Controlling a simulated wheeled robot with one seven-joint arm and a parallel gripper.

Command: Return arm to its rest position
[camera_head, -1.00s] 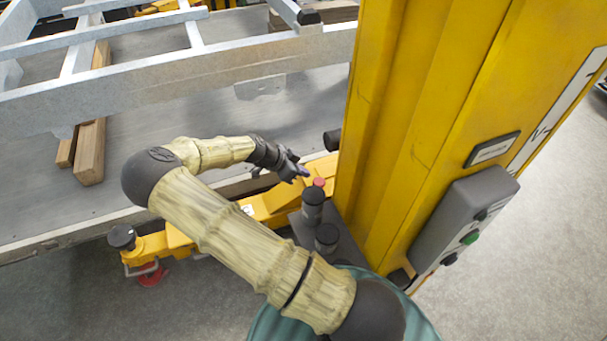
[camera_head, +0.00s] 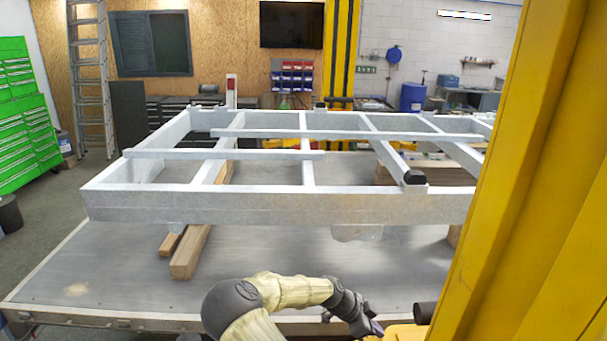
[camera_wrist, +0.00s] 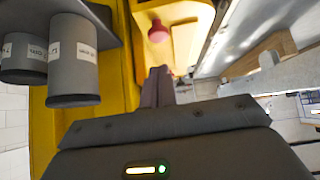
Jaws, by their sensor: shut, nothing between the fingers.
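My arm is bent at the bottom of the head view, with its dark elbow at the left and its forearm running right. My gripper (camera_head: 376,327) is at the bottom edge, left of the yellow column (camera_head: 515,190) and close to the near edge of the grey table. In the wrist view my gripper (camera_wrist: 158,72) shows its two dark fingers together, with nothing between them. They point toward a red knob (camera_wrist: 158,31) on a yellow part, apart from it as far as I can tell. The upper arm is mostly cut off below the head view.
Two grey cylinders (camera_wrist: 73,60) stand left of the fingers in the wrist view. The metal trailer frame (camera_head: 270,207) lies on wooden beams (camera_head: 190,250) on the grey table (camera_head: 110,265). The table surface in front of the frame is mostly clear.

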